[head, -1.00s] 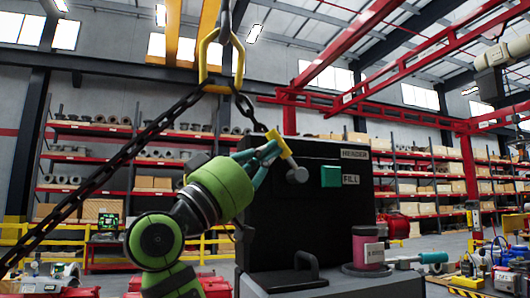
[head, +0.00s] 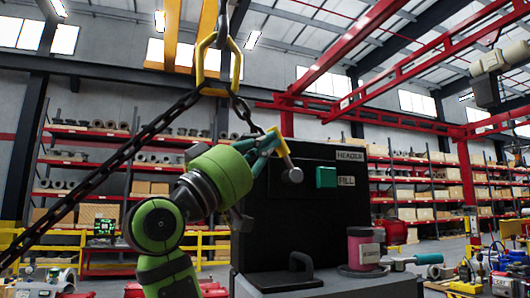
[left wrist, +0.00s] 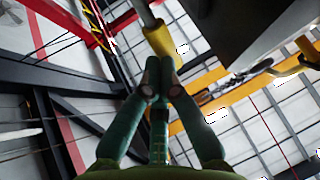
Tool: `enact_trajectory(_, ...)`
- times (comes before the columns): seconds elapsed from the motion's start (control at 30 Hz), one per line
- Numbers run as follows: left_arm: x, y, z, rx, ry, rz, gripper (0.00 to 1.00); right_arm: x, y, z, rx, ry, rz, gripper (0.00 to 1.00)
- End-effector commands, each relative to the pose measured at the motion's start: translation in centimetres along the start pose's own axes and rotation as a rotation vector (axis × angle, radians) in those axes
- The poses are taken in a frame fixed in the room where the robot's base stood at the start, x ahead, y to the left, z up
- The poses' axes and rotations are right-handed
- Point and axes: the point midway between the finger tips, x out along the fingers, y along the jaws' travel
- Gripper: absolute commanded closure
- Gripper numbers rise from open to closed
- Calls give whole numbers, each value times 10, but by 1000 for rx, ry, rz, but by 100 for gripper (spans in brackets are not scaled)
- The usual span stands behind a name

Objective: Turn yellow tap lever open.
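The yellow tap lever (head: 279,143) sticks up and to the left from a grey metal pivot (head: 292,174) on the upper front of the black machine box (head: 296,218). My left gripper (head: 266,143), with teal fingers on a green arm, is at the lever's upper end. In the left wrist view, the two fingertips (left wrist: 159,84) come close together at the end of the yellow lever (left wrist: 161,42). They appear shut on it, though the exact contact is partly hidden. My right gripper is in neither view.
A pink spool (head: 363,247) stands on the ledge at lower right.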

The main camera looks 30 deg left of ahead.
Motion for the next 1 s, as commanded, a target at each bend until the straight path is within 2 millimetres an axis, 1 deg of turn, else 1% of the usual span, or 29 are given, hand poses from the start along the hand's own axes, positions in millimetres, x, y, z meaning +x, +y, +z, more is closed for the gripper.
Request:
enact_trajectory(0.2,5,1,-6,3,1,-2,100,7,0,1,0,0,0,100)
enact_trajectory(0.6,18,5,-8,-1,0,0,100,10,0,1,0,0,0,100)
enact_trajectory(1.0,20,5,-8,-1,0,0,100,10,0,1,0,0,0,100)
